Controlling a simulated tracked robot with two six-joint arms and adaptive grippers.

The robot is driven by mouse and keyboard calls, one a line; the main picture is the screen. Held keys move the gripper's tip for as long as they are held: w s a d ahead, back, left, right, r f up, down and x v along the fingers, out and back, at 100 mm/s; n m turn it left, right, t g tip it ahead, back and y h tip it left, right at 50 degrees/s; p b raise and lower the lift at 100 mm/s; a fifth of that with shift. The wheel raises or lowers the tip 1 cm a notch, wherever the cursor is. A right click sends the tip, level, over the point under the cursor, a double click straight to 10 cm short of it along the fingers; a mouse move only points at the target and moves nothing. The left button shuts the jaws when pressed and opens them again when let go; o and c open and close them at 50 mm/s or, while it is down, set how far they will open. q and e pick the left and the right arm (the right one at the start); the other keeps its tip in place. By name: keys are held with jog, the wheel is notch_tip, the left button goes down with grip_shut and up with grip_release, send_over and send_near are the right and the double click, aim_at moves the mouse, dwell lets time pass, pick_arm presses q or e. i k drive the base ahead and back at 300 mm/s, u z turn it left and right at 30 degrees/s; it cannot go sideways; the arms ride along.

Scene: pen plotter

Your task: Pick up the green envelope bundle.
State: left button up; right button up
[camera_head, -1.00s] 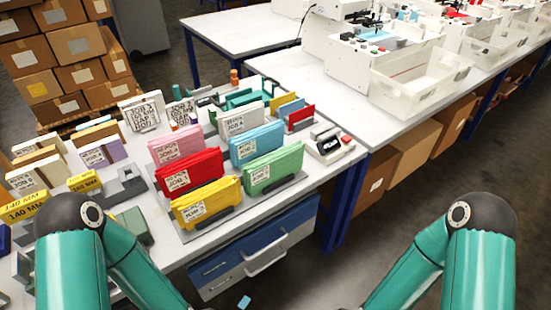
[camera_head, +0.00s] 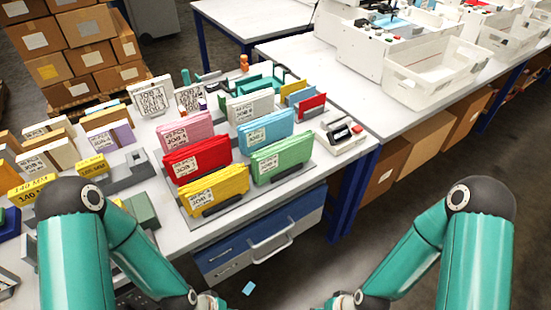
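The green envelope bundle (camera_head: 283,158) stands upright in the grey rack (camera_head: 229,211), at its front right, with a white label on its left part. The yellow bundle (camera_head: 214,191) is to its left and the blue bundle (camera_head: 266,132) is behind it. Both of my arms come in from the lower corners. Only the wrist ends of my arms reach the bottom edge of the view. The fingers of both grippers are out of sight, and both arms are well short of the bundle.
Red (camera_head: 198,158), pink (camera_head: 184,130) and white (camera_head: 251,106) bundles share the rack. A small device (camera_head: 341,135) stands right of it. A blue and white drawer unit (camera_head: 262,236) hangs under the table edge.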

aim_at(283, 158)
jog(key=z, duration=1.25)
jog(key=i, duration=0.15)
jog(key=u, duration=2.65)
jog(key=i, duration=0.1)
jog(key=u, duration=1.15)
jog(key=k, duration=1.55)
jog(key=z, duration=1.05)
jog(key=i, duration=1)
jog(key=u, duration=0.05)
